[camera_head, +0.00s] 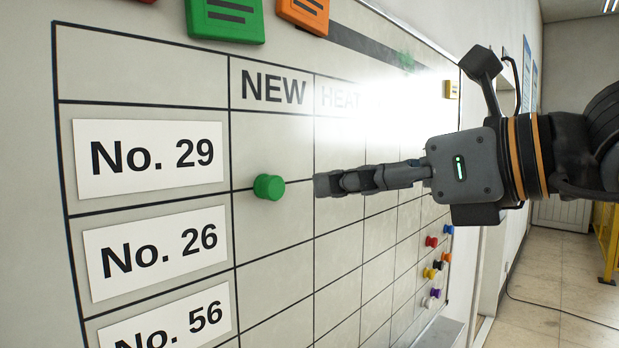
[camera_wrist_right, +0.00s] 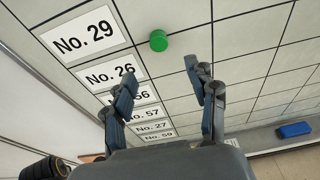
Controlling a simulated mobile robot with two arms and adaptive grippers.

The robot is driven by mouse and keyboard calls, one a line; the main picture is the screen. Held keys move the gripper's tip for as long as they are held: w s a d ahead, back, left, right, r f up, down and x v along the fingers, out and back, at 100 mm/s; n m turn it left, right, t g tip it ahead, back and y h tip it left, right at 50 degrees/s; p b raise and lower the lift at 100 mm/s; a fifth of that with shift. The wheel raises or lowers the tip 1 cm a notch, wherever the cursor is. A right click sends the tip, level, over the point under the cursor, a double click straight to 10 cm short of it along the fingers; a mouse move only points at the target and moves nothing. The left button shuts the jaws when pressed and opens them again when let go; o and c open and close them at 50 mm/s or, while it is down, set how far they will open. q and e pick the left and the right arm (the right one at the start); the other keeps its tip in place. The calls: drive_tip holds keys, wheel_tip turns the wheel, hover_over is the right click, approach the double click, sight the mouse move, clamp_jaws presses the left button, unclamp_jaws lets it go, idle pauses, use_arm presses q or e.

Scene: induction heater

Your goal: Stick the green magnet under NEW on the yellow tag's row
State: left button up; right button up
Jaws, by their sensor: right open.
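The green magnet (camera_head: 268,187) is on the whiteboard (camera_head: 270,145) in the NEW column, over the line between the No. 29 and No. 26 rows. It also shows in the right wrist view (camera_wrist_right: 158,40). My right gripper (camera_head: 328,184) is just right of the magnet in the head view, apart from it. In the right wrist view its two fingers (camera_wrist_right: 162,80) are spread with nothing between them. A small yellow tag (camera_head: 451,89) is at the board's far upper edge; its writing is too small to read. My left gripper is not in view.
Several coloured magnets (camera_head: 433,268) cluster at the board's far lower right. A blue block (camera_wrist_right: 294,130) lies by the board's lower edge. Glare hides part of the headings.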

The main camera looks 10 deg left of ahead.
drive_tip(key=p+x, duration=0.4)
drive_tip(key=x, duration=0.6)
drive_tip(key=shift+a+r, duration=0.1)
drive_tip(key=shift+a, duration=0.2)
drive_tip(key=shift+w+a+f, duration=0.2)
drive_tip(key=shift+w+a, duration=0.15)
drive_tip(key=shift+a, duration=0.05)
clamp_jaws()
drive_tip(key=shift+s+d+f, duration=0.1)
drive_tip(key=shift+s+d, duration=0.1)
drive_tip(key=shift+d, duration=0.1)
drive_tip(key=b, duration=0.4)
approach(277, 190)
drive_tip(key=shift+w+a+f, duration=0.5)
drive_tip(key=shift+a+f, duration=0.2)
drive_tip(key=shift+f, duration=0.15)
